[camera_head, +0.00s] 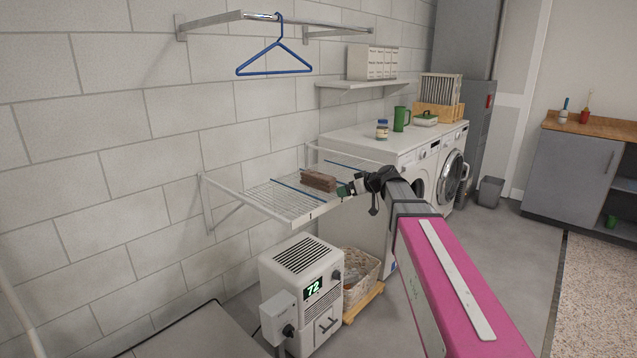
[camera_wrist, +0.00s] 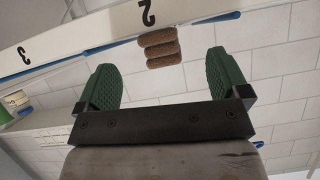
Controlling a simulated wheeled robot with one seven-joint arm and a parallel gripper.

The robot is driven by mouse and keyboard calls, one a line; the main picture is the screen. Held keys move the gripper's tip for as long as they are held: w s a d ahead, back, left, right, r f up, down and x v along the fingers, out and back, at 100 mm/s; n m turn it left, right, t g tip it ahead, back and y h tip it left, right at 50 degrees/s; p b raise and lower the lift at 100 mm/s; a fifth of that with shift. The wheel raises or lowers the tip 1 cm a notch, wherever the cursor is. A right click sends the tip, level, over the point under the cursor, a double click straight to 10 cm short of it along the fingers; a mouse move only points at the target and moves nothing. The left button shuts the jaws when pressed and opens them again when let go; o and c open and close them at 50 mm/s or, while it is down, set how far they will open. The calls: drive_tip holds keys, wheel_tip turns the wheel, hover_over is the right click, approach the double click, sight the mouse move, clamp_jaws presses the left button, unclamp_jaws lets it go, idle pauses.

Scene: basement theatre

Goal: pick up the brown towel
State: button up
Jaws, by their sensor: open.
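The brown towel (camera_head: 318,181) is a folded block lying on the white wire drying rack (camera_head: 283,207) fixed to the block wall. In the wrist view the towel (camera_wrist: 161,47) shows ahead, between and beyond the two green fingers. My gripper (camera_head: 345,190) is just right of the towel at the rack's right part in the head view. In the wrist view my gripper (camera_wrist: 162,82) is open with nothing between its fingers, and the towel is apart from them. Part of the gripper is hard to make out in the head view.
A dehumidifier (camera_head: 302,290) and a wicker basket (camera_head: 362,275) stand below the rack. White washing machines (camera_head: 400,150) stand behind it, with a green mug (camera_head: 401,119) and a jar (camera_head: 382,129) on top. A blue hanger (camera_head: 274,58) hangs above. Open floor lies to the right.

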sight(326, 180)
wheel_tip(326, 180, up, 4)
drive_tip(key=w+a+y, duration=0.1)
drive_tip(key=w, duration=0.1)
drive_tip(key=shift+n+t, duration=0.3)
drive_tip(key=shift+n, duration=0.1)
drive_tip(key=x, duration=1.1)
drive_tip(key=shift+s, duration=0.1)
drive_tip(key=c, duration=1)
